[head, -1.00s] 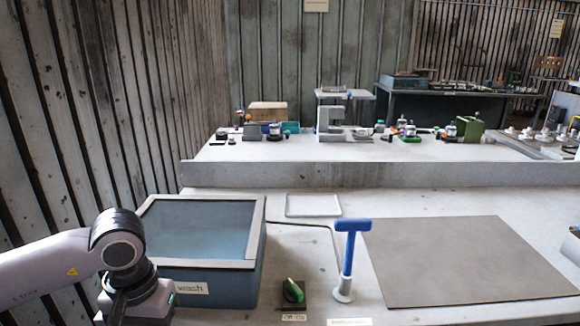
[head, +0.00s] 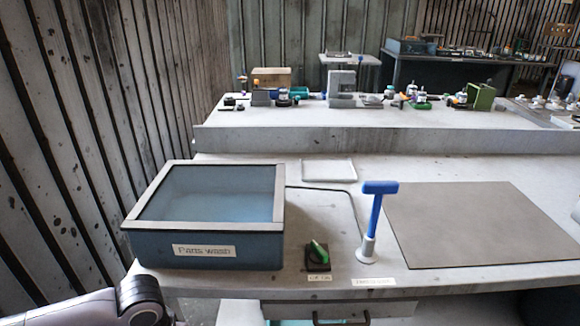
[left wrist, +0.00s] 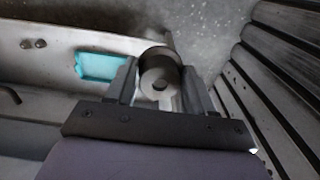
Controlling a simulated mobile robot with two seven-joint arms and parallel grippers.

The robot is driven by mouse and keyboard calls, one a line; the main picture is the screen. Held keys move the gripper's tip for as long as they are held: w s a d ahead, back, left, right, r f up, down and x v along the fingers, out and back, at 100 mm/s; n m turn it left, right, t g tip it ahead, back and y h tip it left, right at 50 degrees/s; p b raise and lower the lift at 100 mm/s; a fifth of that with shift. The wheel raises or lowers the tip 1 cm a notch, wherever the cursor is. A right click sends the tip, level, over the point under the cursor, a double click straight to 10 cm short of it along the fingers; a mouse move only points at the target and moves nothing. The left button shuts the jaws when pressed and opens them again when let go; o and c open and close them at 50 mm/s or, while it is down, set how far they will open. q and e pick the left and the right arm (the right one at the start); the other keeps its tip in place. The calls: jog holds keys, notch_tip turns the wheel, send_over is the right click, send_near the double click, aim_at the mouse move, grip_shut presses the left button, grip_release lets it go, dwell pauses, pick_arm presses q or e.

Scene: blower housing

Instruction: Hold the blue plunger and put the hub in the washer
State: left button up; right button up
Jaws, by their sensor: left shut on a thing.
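The washer is a blue-grey box labelled "Parts wash" (head: 203,258) at the left of the bench in the head view. Its lid is a pale frame with a bluish clear pane, and it looks closed. The blue plunger (head: 376,205) is a T-handle standing slightly tilted in a pale round holder right of the washer. In the left wrist view, my left gripper (left wrist: 165,78) is shut on the hub (left wrist: 158,72), a grey cylinder with a dark centre hole. My left arm shows only at the lower left in the head view, its gripper out of frame there. My right gripper is not in view.
A green switch (head: 318,253) on a dark base sits between washer and plunger. A brown-grey mat (head: 480,225) covers the right of the bench. A white tray (head: 328,171) lies behind. A drawer handle (head: 341,318) shows below the front edge. A teal thing (left wrist: 97,66) shows in the left wrist view.

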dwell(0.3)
pick_arm(q)
jog(key=shift+m, duration=0.7)
jog(key=w+d+r+b, duration=0.1)
jog(key=w+r, duration=0.1)
jog(key=r, duration=0.1)
jog(key=w+d+r+b, duration=0.1)
jog(key=w+r, duration=0.2)
jog(key=r, duration=0.1)
jog(key=w+r+b, duration=0.1)
jog(key=w+r, duration=0.1)
jog(key=r, duration=0.2)
jog(key=shift+w+d+r+b, duration=0.25)
jog(key=shift+d+b, duration=0.05)
jog(key=shift+d, duration=0.1)
notch_tip(320, 180, up, 15)
jog(key=d+m+b, duration=0.1)
jog(key=d+b, duration=0.1)
jog(key=b, duration=0.1)
jog(key=shift+w+r+m, duration=0.2)
jog(key=shift+w+m, duration=0.05)
jog(key=shift+m, duration=0.05)
jog(key=shift+d, duration=0.1)
